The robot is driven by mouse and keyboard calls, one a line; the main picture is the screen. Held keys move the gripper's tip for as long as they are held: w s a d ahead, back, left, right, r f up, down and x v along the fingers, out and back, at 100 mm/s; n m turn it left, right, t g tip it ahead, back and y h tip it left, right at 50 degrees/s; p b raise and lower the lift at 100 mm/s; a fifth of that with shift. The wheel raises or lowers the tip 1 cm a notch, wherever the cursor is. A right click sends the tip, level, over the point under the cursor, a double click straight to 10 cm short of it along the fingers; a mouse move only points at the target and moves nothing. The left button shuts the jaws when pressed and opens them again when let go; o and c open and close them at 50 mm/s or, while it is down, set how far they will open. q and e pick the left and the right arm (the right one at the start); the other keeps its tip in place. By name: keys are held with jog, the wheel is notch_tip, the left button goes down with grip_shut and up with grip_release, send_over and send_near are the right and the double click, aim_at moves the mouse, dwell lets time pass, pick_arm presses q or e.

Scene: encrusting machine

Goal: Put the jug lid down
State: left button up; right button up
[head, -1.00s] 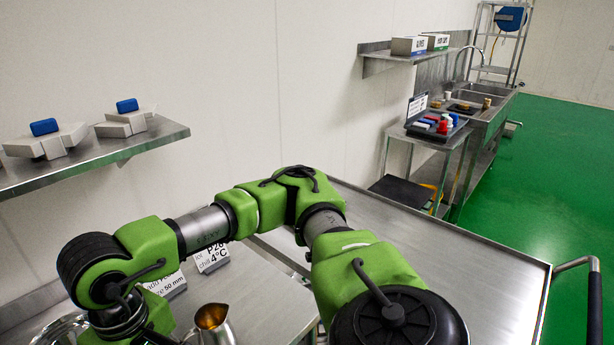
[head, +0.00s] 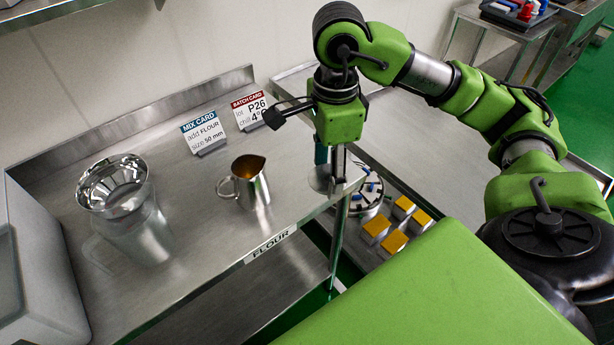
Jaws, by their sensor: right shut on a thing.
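The steel jug (head: 249,187) stands upright on the steel table, its top open and amber inside. Its handle points left. My right gripper (head: 338,172) points down at the table's right end, to the right of the jug. It is shut on the jug lid (head: 321,181), a flat grey steel disc partly hidden by the fingers. The lid is at or just above the tabletop near the right edge; I cannot tell whether it touches. My left gripper is not in view.
A shiny steel bowl (head: 113,187) stands at the left. A mix card (head: 203,133) and a batch card (head: 250,112) stand behind the jug. The table front (head: 200,262) is clear. Beyond its right edge, yellow-topped blocks (head: 394,242) sit lower down.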

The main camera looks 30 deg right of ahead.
jog(key=d+m, duration=0.1)
jog(key=m, duration=0.1)
jog(key=d+m, duration=0.1)
jog(key=m, duration=0.1)
jog(key=shift+s+f+b, duration=0.1)
jog(key=shift+f+b, duration=0.1)
jog(key=shift+b, duration=0.1)
jog(key=shift+w+d, duration=0.1)
jog(key=shift+w, duration=0.15)
jog(key=w+d+f+p, duration=0.1)
jog(key=w+f+p, duration=0.25)
jog(key=w, duration=0.55)
send_over(307, 173)
jog(key=s, duration=0.1)
notch_tip(307, 173, down, 5)
jog(key=shift+a+r, duration=0.1)
jog(key=shift+a, duration=0.05)
jog(key=shift+w+f, duration=0.6)
jog(key=shift+f, duration=0.15)
notch_tip(307, 173, down, 3)
jog(key=shift+r+p, duration=0.1)
jog(key=shift+p, duration=0.95)
jog(key=shift+f, duration=0.2)
